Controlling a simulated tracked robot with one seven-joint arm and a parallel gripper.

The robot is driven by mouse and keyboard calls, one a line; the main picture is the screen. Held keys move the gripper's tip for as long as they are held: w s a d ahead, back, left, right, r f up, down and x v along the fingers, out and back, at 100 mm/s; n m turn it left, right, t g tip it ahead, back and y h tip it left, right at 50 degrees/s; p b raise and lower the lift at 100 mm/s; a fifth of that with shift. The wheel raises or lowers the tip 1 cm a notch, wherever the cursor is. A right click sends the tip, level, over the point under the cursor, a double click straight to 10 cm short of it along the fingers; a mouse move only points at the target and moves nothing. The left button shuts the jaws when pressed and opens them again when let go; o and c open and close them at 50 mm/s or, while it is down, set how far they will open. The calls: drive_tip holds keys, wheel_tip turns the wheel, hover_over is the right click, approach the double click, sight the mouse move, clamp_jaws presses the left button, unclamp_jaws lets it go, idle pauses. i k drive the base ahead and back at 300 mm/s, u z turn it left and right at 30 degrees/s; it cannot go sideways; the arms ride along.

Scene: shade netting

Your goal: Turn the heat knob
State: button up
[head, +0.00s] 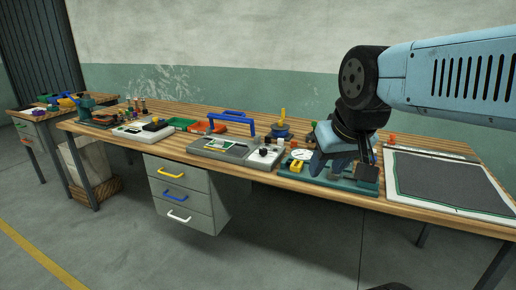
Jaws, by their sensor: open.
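A grey bench device (222,151) with a raised blue handle (233,122) stands at the middle of the workbench. My gripper (340,163) is at the right, above a green-based device (325,182) with a white dial (302,154). It points down and is open, with nothing seen between its fingers. It is apart from the grey device, to the right of its knobs. My wrist hides part of the green-based device.
A dark cutting mat (445,181) on a white board lies at the right of the wooden bench (150,144). A blue round item with a yellow top (282,130) stands behind the knobs. Red and green trays (204,127) and small tools are farther left. Drawers (182,194) hang below.

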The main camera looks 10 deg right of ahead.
sight(262, 152)
drive_tip(key=z, duration=0.05)
drive_tip(key=i, duration=1)
drive_tip(key=u, duration=0.05)
